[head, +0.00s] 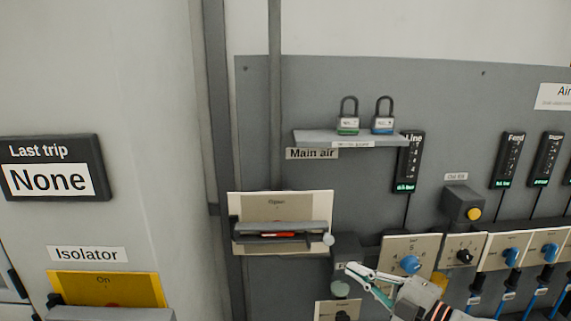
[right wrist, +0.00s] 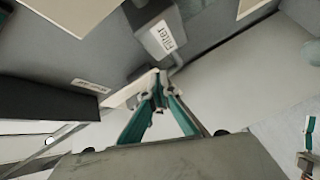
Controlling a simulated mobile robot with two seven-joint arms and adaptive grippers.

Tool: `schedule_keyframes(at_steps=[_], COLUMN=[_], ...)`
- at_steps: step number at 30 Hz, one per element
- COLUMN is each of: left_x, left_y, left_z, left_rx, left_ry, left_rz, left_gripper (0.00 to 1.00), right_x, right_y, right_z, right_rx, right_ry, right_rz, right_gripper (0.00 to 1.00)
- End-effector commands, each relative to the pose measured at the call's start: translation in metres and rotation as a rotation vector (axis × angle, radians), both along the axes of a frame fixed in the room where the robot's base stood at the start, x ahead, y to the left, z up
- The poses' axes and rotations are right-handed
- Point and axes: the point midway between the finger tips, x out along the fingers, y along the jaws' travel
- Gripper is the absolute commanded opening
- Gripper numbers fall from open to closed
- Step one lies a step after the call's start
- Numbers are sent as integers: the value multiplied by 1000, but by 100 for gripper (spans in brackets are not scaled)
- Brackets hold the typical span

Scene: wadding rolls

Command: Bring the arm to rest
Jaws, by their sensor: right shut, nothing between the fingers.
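My right gripper (head: 352,283) shows at the bottom of the head view, its arm coming in from the lower right. Its fingers are shut with nothing between them. In the right wrist view the green-lined fingers (right wrist: 160,95) meet at their tips, below a grey box labelled "Filter" (right wrist: 160,38). In the head view the gripper is in front of the lower panel, close to a grey fitting (head: 346,250) and a plate with a blue knob (head: 410,264). I cannot tell whether it touches anything. My left gripper is not in view.
The grey panel (head: 330,90) carries a shelf (head: 345,138) with two padlocks, a "Main air" handle plate (head: 281,207), several knob plates and a yellow button (head: 474,214). At left are a "Last trip" sign (head: 52,150) and a yellow isolator plate (head: 125,287).

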Motion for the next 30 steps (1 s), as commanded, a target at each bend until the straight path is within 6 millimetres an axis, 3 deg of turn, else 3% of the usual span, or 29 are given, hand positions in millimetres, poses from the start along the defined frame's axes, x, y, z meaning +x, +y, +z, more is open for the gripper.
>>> schedule_keyframes(at_steps=[1, 5, 11, 18, 21, 24, 30], left_x=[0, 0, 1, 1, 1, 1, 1], left_y=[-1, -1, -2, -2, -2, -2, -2], left_z=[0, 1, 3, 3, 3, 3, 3], left_rx=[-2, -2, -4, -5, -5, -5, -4], left_ry=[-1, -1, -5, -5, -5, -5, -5], left_rz=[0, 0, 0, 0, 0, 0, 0], left_gripper=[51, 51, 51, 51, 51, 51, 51], right_x=[-9, -30, -76, -165, -201, -227, -244], right_y=[9, 19, 16, -11, -23, -31, -36], right_z=[-25, -78, -167, -277, -309, -329, -341], right_rx=[60, 197, 397, 590, 637, 663, 679], right_ry=[67, 226, 482, 783, 869, 924, 957], right_rz=[-20, -95, -270, -560, -664, -734, -782], right_gripper=[0, 0, 0, 0, 0, 0, 0])
